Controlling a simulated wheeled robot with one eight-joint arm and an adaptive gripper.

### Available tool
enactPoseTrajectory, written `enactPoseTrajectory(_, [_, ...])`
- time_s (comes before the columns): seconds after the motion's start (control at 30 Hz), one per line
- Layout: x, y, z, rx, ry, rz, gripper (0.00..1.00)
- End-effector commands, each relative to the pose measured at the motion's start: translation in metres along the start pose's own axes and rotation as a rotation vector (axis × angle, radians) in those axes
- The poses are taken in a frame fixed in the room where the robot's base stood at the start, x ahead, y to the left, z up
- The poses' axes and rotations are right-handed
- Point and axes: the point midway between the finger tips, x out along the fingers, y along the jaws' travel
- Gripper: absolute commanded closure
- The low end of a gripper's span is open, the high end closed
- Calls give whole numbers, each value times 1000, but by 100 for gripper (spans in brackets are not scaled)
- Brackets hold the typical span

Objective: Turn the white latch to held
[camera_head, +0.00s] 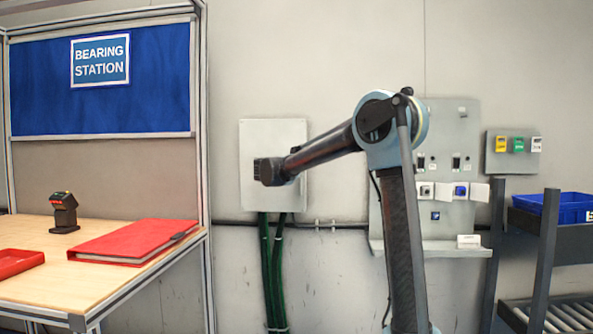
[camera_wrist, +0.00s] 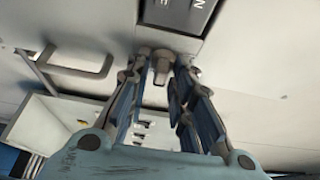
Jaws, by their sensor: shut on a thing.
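In the wrist view my gripper (camera_wrist: 160,82) has its two fingers closed in on a small grey-brown latch knob (camera_wrist: 160,62), on a pale panel (camera_wrist: 245,60) just below a dark label plate. The knob looks dull in this light, and I cannot tell from its colour whether it is the white latch. Its turned position is not readable. In the head view my arm reaches left and ends in front of a light grey wall box (camera_head: 289,135). The fingers and the knob cannot be made out there.
A dark label plate (camera_wrist: 180,14) and a bar handle (camera_wrist: 68,68) are close to the fingers. A control panel (camera_head: 452,130) with switches and knobs is on the wall at right. Green cables (camera_head: 272,265) run below the wall box. A workbench (camera_head: 40,285) stands at left.

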Motion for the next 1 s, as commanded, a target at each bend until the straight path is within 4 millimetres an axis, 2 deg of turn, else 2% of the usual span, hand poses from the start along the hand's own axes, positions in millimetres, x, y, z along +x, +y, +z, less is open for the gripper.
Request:
enactPoseTrajectory(0.37, [1, 3, -2, 7, 5, 6, 100])
enactPoseTrajectory(0.4, [1, 3, -2, 7, 5, 6, 76])
enactPoseTrajectory(0.43, [1, 2, -2, 6, 5, 6, 70])
enactPoseTrajectory(0.77, [-1, 1, -1, 5, 1, 3, 70])
enactPoseTrajectory(0.87, [-8, 1, 0, 5, 0, 3, 70])
enactPoseTrajectory(1.0, [-28, 1, 0, 5, -2, 3, 70])
